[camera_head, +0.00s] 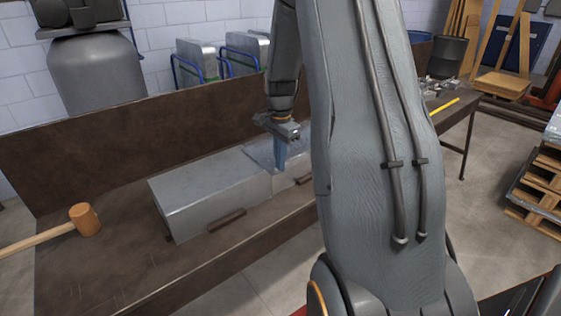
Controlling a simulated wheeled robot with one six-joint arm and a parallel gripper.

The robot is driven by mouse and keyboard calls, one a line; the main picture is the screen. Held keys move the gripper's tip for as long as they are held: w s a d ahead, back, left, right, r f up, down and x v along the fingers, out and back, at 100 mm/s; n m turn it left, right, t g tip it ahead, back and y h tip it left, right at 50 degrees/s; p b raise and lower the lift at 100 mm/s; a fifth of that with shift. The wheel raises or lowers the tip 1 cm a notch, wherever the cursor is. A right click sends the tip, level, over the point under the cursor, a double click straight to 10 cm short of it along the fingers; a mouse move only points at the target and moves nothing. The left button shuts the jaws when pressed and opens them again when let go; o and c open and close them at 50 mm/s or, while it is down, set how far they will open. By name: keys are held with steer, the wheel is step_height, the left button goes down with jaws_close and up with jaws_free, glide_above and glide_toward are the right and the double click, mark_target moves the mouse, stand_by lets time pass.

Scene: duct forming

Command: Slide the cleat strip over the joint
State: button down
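A grey sheet-metal duct section (210,190) lies on the brown workbench. A second duct section (292,160) adjoins it on the right, partly hidden behind my arm. The joint between them runs near my gripper (281,150), which points down over it. A bluish strip-like piece (280,156) shows right below the gripper, at the joint. It may be the cleat strip or part of the fingers; I cannot tell. The fingers are too small and dark to show whether they are open or shut.
A wooden mallet (85,219) lies on the bench at the left. Small brown blocks (227,220) sit along the ducts' front side. A raised brown back panel (120,133) stands behind the ducts. A yellow bar (444,106) lies at the bench's right end. Pallets (540,185) stand at the far right.

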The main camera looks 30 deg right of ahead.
steer(key=shift+w, duration=0.1)
steer(key=shift+w+a+b, duration=0.15)
steer(key=shift+w+b, duration=0.2)
steer(key=shift+w, duration=1.6)
steer(key=shift+w, duration=0.2)
steer(key=c, duration=1.9)
jaws_free()
steer(key=shift+c, duration=0.2)
step_height(320, 180, up, 8)
steer(key=b, duration=0.2)
steer(key=s+a+f+n, duration=0.3)
steer(key=s+a+n, duration=0.5)
steer(key=s+a, duration=0.3)
steer(key=s+a+f+n+t, duration=0.1)
steer(key=s+a+f+n, duration=0.2)
steer(key=s+a+n, duration=0.6)
steer(key=s+a, duration=0.1)
steer(key=a, duration=0.1)
steer(key=shift+s+a+f+b, duration=0.35)
steer(key=shift+s+a+f, duration=0.05)
